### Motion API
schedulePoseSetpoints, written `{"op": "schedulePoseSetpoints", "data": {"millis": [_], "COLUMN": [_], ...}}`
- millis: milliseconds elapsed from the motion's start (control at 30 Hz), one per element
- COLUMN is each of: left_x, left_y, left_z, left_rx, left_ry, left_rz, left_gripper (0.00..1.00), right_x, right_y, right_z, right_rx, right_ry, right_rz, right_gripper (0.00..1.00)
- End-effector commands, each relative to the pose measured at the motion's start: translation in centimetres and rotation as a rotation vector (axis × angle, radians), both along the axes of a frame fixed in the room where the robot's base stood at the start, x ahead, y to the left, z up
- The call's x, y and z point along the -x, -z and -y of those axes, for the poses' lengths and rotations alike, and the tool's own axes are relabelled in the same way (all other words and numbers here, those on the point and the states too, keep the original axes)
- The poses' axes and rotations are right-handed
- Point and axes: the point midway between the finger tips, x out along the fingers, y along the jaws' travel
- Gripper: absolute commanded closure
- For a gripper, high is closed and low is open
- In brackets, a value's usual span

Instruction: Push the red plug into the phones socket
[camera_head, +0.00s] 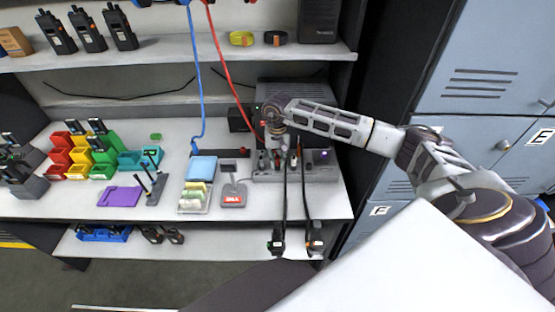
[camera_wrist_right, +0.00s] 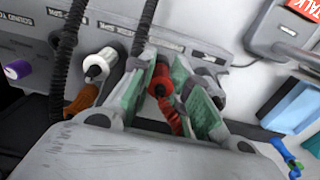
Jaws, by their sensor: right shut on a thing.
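My right gripper (camera_head: 274,136) is at the grey socket unit (camera_head: 326,172) on the shelf, its arm coming in from the right. In the right wrist view the gripper (camera_wrist_right: 168,72) is shut on the red plug (camera_wrist_right: 160,80), with a green pad on each side. The plug's front end is close to the panel (camera_wrist_right: 38,30); I cannot tell whether it is in a socket. The phones label is not readable, and the socket in front of the plug is hidden. My left gripper is not in view.
A white plug with an orange cable (camera_wrist_right: 98,66), black coiled cords (camera_wrist_right: 68,55) and a purple knob (camera_wrist_right: 18,69) are beside the gripper. A red cable (camera_head: 222,62) and a blue cable (camera_head: 195,65) hang from above. A "TALK" box (camera_head: 232,198) stands left.

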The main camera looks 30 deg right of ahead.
Motion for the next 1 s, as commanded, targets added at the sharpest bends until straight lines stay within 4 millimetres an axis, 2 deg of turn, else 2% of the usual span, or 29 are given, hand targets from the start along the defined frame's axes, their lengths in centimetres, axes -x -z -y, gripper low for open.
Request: {"op": "schedulePoseSetpoints", "data": {"millis": [1000], "left_x": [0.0], "left_y": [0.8], "left_z": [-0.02], "left_rx": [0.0], "left_ry": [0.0], "left_rz": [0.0], "left_gripper": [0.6], "right_x": [0.0], "right_y": [0.6], "right_z": [-0.01], "right_rx": [-0.001], "right_ry": [0.0], "right_rz": [-0.001], "right_gripper": [0.97]}}
